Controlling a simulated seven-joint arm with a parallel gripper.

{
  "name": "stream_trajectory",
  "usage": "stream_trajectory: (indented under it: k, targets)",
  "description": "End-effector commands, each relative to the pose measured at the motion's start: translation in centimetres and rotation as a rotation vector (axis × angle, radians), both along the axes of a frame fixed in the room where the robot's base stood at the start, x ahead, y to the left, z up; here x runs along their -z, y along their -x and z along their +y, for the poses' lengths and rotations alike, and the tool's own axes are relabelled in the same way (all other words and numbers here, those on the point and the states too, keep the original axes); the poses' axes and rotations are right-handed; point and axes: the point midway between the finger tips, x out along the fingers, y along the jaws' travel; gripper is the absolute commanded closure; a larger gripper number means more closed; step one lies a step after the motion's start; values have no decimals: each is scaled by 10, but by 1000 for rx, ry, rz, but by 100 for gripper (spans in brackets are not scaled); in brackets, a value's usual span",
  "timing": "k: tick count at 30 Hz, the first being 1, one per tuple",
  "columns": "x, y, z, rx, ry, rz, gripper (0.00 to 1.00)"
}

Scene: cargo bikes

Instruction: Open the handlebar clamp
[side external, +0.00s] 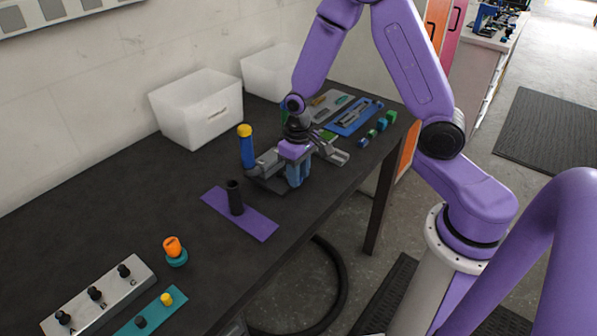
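A grey metal fixture (266,161), which looks like the handlebar clamp, sits on the dark workbench. A blue upright handle (247,151) with a yellow top stands at its left end. My gripper (299,182) points down in front of the fixture's middle and hides part of it. The handle is left of my gripper and apart from it. The gripper's fingers look close together, but their gap and anything between them are too small to make out. I cannot tell whether the fingers touch the fixture.
A purple plate (258,226) with a black upright tube (235,198) lies in front. White bins (195,108) stand along the wall. A blue tray (355,117) and small coloured blocks (381,125) lie behind right. An orange-topped knob (172,247) and grey panel (110,285) are at front left.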

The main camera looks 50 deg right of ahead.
Motion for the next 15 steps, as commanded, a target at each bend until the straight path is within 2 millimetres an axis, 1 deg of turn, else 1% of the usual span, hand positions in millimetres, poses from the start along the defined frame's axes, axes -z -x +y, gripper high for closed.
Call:
stream_trajectory:
  k: [1,2,3,10,15]
  targets:
    - [0,0,0,0,0,0,85]
    - [0,0,0,0,0,0,95]
    - [0,0,0,0,0,0,100]
    - [0,0,-2,-23,0,0,100]
    - [0,0,-8,-137,0,0,100]
